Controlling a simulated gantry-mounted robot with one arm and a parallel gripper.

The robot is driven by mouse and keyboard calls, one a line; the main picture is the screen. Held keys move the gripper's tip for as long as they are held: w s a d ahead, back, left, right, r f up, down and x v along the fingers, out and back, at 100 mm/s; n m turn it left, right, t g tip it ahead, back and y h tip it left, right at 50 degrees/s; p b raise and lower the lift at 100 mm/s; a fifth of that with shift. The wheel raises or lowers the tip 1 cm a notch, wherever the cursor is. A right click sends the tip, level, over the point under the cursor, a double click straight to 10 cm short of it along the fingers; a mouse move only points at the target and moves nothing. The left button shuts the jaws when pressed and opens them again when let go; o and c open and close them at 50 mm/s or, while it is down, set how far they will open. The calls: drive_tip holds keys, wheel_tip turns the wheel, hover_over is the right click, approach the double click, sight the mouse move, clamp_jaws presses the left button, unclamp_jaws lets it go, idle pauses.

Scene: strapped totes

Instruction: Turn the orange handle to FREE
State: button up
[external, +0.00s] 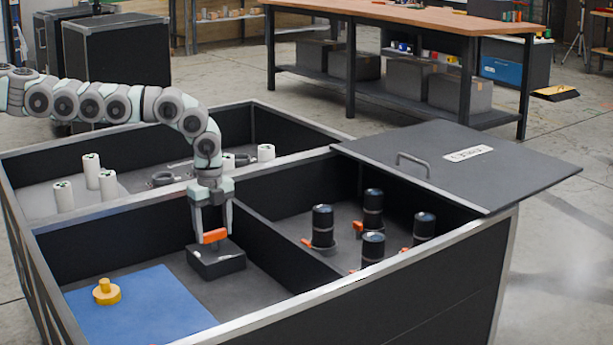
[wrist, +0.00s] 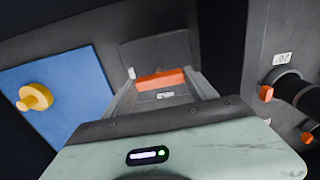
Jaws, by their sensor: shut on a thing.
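The orange handle (external: 214,236) sits on top of a black block (external: 216,261) on the floor of the front left compartment. My gripper (external: 212,232) reaches down from above and is shut on the orange handle. In the wrist view the handle (wrist: 160,79) lies crosswise between the fingers of my gripper (wrist: 162,84). Small white labels show near it on the block (wrist: 150,50), but their text is too small to read. I cannot tell which marking the handle points to.
A yellow knob (external: 106,292) stands on a blue mat (external: 150,310) to the left. Several black cylinders (external: 322,227) with orange levers stand in the right compartment, past a divider. White cylinders (external: 92,171) stand in the rear compartment.

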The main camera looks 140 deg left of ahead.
sight(213, 231)
drive_tip(key=shift+f+m, duration=0.1)
drive_tip(key=shift+m, duration=0.2)
drive_tip(key=o, duration=1.4)
drive_tip(key=shift+c, duration=0.2)
wheel_tip(213, 231, up, 11)
drive_tip(key=p, duration=0.5)
